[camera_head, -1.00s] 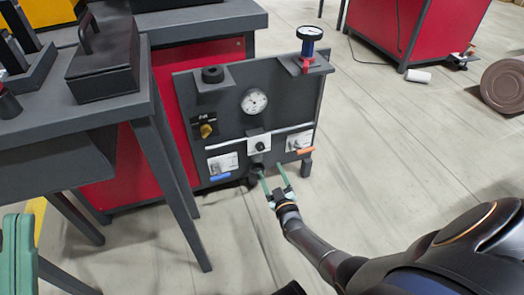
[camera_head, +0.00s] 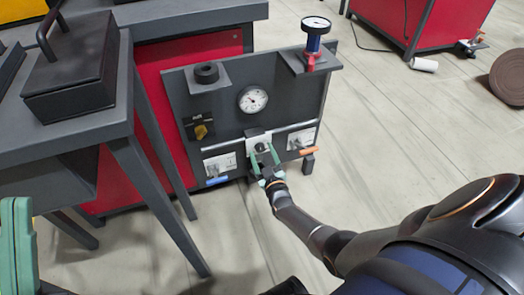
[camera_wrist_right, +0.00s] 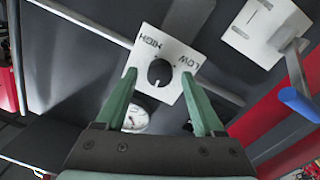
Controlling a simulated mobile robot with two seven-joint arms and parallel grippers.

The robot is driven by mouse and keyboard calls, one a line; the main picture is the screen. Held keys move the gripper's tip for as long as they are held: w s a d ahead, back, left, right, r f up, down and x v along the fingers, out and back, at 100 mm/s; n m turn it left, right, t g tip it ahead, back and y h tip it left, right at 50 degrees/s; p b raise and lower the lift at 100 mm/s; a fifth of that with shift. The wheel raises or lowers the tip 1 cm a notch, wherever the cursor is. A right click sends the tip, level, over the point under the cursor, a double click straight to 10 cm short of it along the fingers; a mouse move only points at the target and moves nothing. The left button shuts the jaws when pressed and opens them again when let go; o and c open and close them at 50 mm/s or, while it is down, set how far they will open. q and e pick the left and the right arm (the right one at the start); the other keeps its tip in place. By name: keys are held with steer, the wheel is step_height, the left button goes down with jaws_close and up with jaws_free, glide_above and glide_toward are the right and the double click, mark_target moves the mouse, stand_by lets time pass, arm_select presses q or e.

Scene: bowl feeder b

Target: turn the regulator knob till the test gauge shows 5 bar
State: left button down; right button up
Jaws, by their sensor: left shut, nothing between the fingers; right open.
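The regulator knob (camera_wrist_right: 160,72) is black with a pale pointer mark, on a white plate (camera_wrist_right: 144,48) marked HIGH and LOW. It also shows in the head view (camera_head: 261,147). My right gripper (camera_wrist_right: 158,75) is open, its green fingertips either side of the knob in the picture; contact cannot be told. It also shows in the head view (camera_head: 264,153). A round panel gauge (camera_head: 253,99) sits above the knob; its reading is too small. Another gauge (camera_head: 316,22) tops a blue body; I cannot tell which is the test gauge. My left gripper (camera_head: 15,205) is shut and empty at the left edge.
The dark panel carries a yellow knob (camera_head: 201,131), a blue-handled lever (camera_head: 217,181) and an orange-handled lever (camera_head: 304,151) near the regulator. A grey table (camera_head: 110,117) with a black box (camera_head: 70,80) stands left. The floor in front is clear.

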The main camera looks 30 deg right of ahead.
jaws_close()
stand_by(0.5)
